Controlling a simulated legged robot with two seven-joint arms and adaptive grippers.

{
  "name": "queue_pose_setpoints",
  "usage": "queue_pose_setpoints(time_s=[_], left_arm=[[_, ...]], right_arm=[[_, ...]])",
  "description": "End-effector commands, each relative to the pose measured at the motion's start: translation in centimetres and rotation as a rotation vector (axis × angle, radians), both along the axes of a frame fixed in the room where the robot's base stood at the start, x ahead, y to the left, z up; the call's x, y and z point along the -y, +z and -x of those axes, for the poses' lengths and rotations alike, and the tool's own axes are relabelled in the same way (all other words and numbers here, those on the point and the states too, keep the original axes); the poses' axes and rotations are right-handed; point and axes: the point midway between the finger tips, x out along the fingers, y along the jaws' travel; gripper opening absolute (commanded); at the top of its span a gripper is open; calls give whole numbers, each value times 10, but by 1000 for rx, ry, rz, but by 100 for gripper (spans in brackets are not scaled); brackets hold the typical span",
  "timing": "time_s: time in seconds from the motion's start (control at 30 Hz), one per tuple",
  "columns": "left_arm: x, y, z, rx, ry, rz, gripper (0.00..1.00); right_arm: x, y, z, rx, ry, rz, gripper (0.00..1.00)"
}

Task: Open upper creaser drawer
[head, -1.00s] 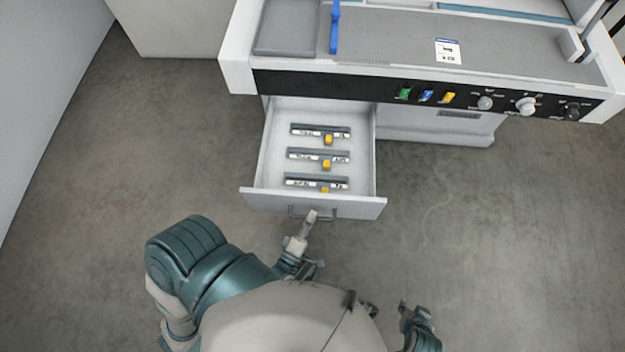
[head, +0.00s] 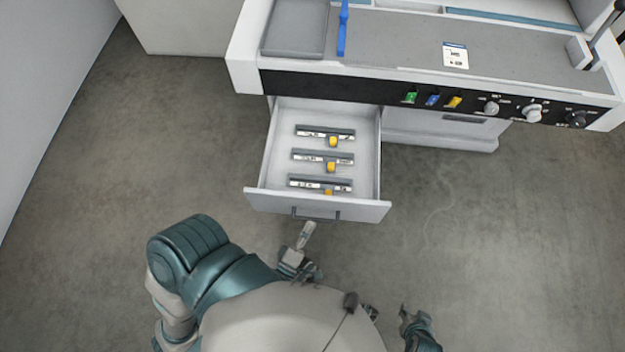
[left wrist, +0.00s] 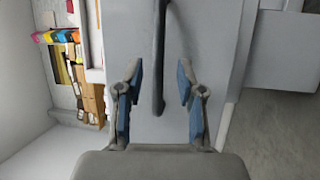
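The upper creaser drawer (head: 264,202) stands pulled out from the creaser (head: 380,45). Its bar handle (head: 316,217) is on the front face. Inside lie several dark bars with labels and yellow knobs (head: 332,142). My left gripper (head: 305,235) is just in front of the drawer, apart from the handle. In the left wrist view my left gripper (left wrist: 157,85) has its fingers spread, with the handle (left wrist: 159,60) ahead between them and not gripped. My right gripper (head: 408,318) is low at the right, far from the drawer; its fingers are small and partly hidden.
The control panel (head: 440,95) with coloured switches and knobs runs above the drawer. A blue tool (head: 343,30) lies on the top. A pale cabinet (head: 185,25) stands at the back left. The floor (head: 520,240) to the right is clear. Shelves with coloured items (left wrist: 80,70) show in the left wrist view.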

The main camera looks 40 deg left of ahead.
Motion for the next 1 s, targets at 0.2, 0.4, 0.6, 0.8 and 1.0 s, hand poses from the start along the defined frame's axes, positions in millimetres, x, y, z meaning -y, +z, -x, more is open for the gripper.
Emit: queue_pose_setpoints(time_s=[0.2, 0.4, 0.6, 0.8, 1.0], left_arm=[[6, -11, 50, -5, -1, 1, 38], [9, -16, 80, -4, 0, 1, 38], [10, -17, 88, -2, 1, 1, 38], [10, -17, 88, -2, 1, 1, 38], [10, -17, 87, -2, 2, 2, 38]], right_arm=[[0, 0, 0, 1, 0, 1, 40], [0, 1, 0, 1, 0, 1, 40], [0, 1, -1, 2, 0, 1, 40], [0, 1, -1, 2, -1, 1, 40], [1, 1, -1, 3, -1, 1, 40]])
